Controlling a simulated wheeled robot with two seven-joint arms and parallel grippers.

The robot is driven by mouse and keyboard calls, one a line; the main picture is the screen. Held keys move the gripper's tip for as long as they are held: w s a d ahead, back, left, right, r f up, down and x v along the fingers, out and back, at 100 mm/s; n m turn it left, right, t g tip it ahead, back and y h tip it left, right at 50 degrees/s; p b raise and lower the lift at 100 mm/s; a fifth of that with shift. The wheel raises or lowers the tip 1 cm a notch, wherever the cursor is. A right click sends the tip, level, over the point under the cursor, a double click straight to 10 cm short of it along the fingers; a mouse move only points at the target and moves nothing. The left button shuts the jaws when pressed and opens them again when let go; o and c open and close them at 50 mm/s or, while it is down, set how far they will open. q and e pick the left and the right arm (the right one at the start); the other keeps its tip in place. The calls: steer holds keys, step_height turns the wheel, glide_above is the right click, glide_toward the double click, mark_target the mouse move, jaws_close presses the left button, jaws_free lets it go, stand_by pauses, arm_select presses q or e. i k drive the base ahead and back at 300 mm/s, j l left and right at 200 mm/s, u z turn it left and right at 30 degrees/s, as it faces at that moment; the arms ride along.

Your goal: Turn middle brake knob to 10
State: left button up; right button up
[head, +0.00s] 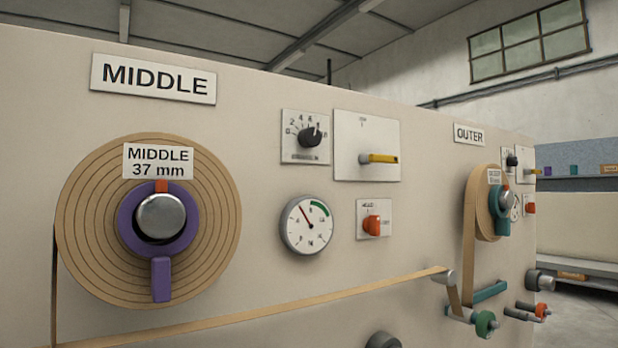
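The middle brake knob (310,138) is a black round knob on a white scale plate (290,154), right of the MIDDLE sign (153,78) on the beige machine panel. Small figures 0, 2, 4, 6 and 8 run over its left and top sides. Its pointer appears to aim up and slightly right, near the 8. A figure 10 cannot be made out. Below the plate is a round gauge (308,226) with a green arc at upper right; its needle points to the upper left. Neither of my grippers is in view.
A tan MIDDLE roll (85,235) with a purple clamp (161,279) juts out at left. A yellow-handled switch (382,158) and a red knob (372,225) sit right of the brake knob. A tan strip (300,304) crosses below. The OUTER station (469,134) is further right.

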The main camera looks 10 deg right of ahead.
mark_target(310, 137)
steer(key=k+l+z, duration=0.1)
steer(key=l, duration=0.15)
steer(key=k+l+z, duration=0.1)
steer(key=l, duration=0.2)
steer(key=l+z, duration=0.25)
steer(key=l, duration=0.65)
